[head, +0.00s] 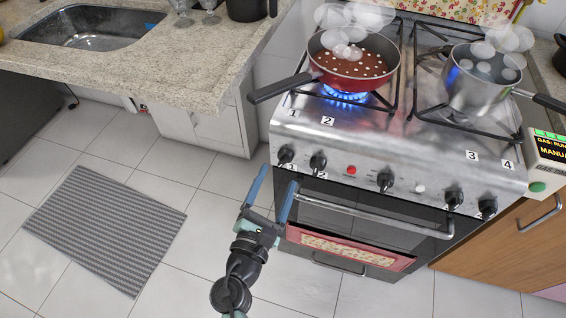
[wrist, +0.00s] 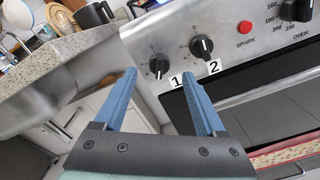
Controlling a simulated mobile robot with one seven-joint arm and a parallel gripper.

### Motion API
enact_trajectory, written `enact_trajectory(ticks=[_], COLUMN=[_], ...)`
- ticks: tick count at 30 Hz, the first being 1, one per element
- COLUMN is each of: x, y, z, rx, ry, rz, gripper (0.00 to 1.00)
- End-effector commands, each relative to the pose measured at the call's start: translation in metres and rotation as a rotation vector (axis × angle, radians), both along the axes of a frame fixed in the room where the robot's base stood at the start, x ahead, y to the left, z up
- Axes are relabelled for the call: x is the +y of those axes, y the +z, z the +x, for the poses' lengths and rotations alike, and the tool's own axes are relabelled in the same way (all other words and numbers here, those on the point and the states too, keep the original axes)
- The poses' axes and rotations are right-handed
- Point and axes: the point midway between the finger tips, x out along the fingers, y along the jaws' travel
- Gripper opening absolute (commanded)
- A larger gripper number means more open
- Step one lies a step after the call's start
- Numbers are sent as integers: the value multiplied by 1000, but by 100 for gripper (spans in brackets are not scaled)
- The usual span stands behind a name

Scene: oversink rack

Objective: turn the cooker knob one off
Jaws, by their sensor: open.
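Cooker knob one (head: 286,155) is the leftmost black knob on the steel front panel. It also shows in the wrist view (wrist: 158,66), above the label 1, with a pale pointer mark. Knob two (head: 318,162) is just to its right. My gripper (head: 277,178) is open and empty, in front of the cooker's left end. In the wrist view the two blue fingers (wrist: 158,77) reach up toward knob one, which shows between their tips; contact cannot be made out. A blue flame (head: 345,96) burns under a red pan (head: 355,62) on the left side of the hob.
The oven handle (head: 370,214) runs below the knobs, with a red patterned towel (head: 350,248) lower down. A red spark button (head: 351,170) is right of knob two. A steaming steel pot (head: 482,85) stands at right.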

Motion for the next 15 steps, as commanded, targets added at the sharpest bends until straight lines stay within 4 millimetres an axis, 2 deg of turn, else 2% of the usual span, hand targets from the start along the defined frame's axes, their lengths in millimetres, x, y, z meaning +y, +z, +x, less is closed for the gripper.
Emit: enact_trajectory(ticks=[1,6,15], x=[-4,-11,-15], y=[1,0,0], z=[11,34,47], rx=[-2,-1,0], ry=[-2,-1,0], rz=[0,1,2], gripper=[73,73,73])
